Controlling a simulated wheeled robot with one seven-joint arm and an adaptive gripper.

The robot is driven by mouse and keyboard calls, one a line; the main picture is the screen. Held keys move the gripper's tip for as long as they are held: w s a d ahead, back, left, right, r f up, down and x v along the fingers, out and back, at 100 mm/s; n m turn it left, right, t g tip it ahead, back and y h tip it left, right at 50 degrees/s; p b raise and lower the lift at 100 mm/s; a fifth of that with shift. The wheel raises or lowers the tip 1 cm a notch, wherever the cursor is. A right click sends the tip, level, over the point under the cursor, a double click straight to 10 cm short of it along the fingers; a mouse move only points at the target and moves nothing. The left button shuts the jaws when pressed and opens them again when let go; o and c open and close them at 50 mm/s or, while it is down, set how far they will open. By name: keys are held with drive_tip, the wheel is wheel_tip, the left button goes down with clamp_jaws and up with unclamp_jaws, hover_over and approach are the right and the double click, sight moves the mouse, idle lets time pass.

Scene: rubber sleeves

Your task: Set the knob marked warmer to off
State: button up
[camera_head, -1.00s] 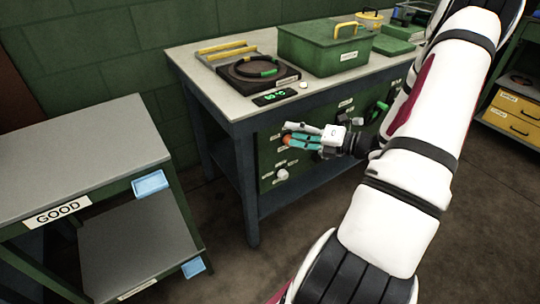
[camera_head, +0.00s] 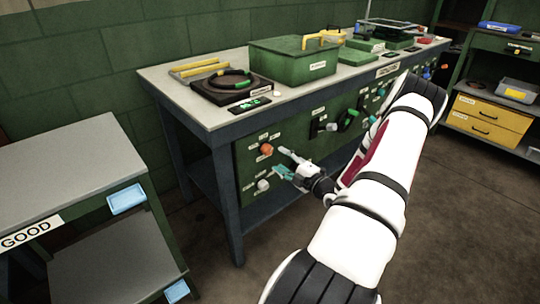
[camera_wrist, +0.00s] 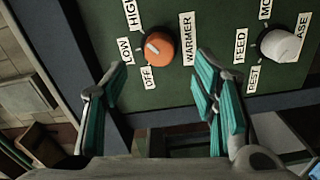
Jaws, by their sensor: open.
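The orange warmer knob (camera_wrist: 158,48) is on the green panel beside the label WARMER (camera_wrist: 188,39). Its white mark points left, toward the LOW label (camera_wrist: 125,51); the OFF label (camera_wrist: 149,77) is just below the knob. In the head view the knob (camera_head: 266,149) is on the panel's left part. My gripper (camera_head: 281,162) is open, close in front of the panel, a little right of and below the knob. In the wrist view its teal-padded fingers (camera_wrist: 160,78) are spread to either side, with the knob beyond and between them. Nothing is held.
A white knob (camera_wrist: 280,46) with FEED and REST labels is beside the warmer knob. On the bench top (camera_head: 180,98) are a hotplate (camera_head: 215,98) and a green box (camera_head: 290,75). A cart marked GOOD (camera_head: 60,185) stands at left; open floor is in front.

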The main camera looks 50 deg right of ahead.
sight(270, 151)
drive_tip(key=b+x, duration=0.1)
drive_tip(key=x, duration=0.5)
drive_tip(key=shift+w, duration=0.25)
drive_tip(key=c, duration=1.2)
